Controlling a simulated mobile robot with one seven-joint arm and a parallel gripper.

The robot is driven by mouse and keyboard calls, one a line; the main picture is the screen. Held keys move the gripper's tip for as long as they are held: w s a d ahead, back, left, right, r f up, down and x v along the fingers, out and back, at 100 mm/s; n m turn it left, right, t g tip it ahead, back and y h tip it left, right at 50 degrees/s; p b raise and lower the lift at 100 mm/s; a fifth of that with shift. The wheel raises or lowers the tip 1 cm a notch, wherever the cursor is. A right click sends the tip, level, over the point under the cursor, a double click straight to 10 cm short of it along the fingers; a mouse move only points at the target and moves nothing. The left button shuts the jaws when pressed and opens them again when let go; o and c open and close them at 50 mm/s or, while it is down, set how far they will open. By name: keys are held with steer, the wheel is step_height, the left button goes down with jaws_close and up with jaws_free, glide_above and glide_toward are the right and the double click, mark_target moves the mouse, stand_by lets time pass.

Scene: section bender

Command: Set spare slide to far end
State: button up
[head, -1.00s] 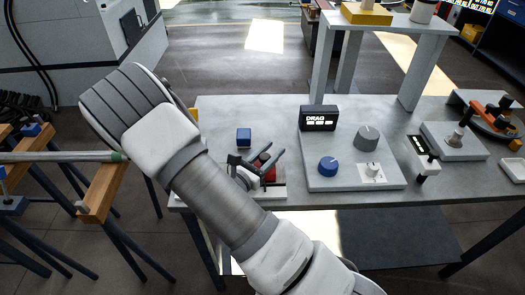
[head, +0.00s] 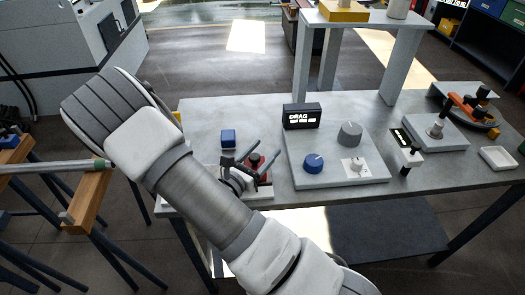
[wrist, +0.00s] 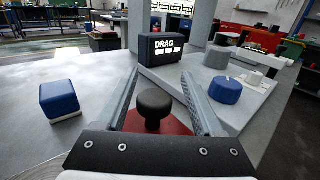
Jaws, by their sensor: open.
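My gripper (head: 267,148) is open above the left front of the grey bench. It also shows in the wrist view (wrist: 160,78), its two fingers apart. A round black knob (wrist: 154,108) on a red block (wrist: 172,125) stands between and below the fingers in that view. In the head view the red block (head: 265,174) is partly hidden by my gripper and sits on a pale base (head: 262,191). A small stand with a black labelled panel (head: 400,136) and a black-and-white handle (head: 411,156) is farther right. I cannot tell which part is named the spare slide.
A blue block (head: 228,138) lies behind my gripper. A black DRAG display (head: 301,116) stands behind a grey panel (head: 330,179) with a blue knob (head: 313,162), a grey knob (head: 349,134) and a white dial (head: 354,165). A white tray (head: 501,158) is far right.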

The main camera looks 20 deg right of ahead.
steer(key=shift+a, duration=0.15)
steer(key=v, duration=1.7)
steer(key=shift+s, duration=0.1)
steer(key=s+d+r+m+g+y+p, duration=0.1)
steer(key=s+d+r+m+g+y, duration=0.3)
steer(key=m, duration=0.3)
steer(key=s+d+r+m+g+y+p, duration=0.1)
steer(key=s+d+r+m+g+y, duration=0.1)
steer(key=s+d+r+m+g, duration=0.35)
steer(key=a+r+m+t+y, duration=0.1)
steer(key=r+m+t+y, duration=0.1)
steer(key=r+m+y, duration=0.2)
steer(key=a+r+m+t+y+p, duration=0.1)
steer(key=a+r+m+t+y, duration=0.1)
steer(key=r+m+y, duration=0.3)
step_height(320, 180, up, 5)
steer(key=m+t, duration=0.1)
steer(key=m, duration=0.2)
steer(key=shift+s+a, duration=0.3)
steer(key=shift+s, duration=0.1)
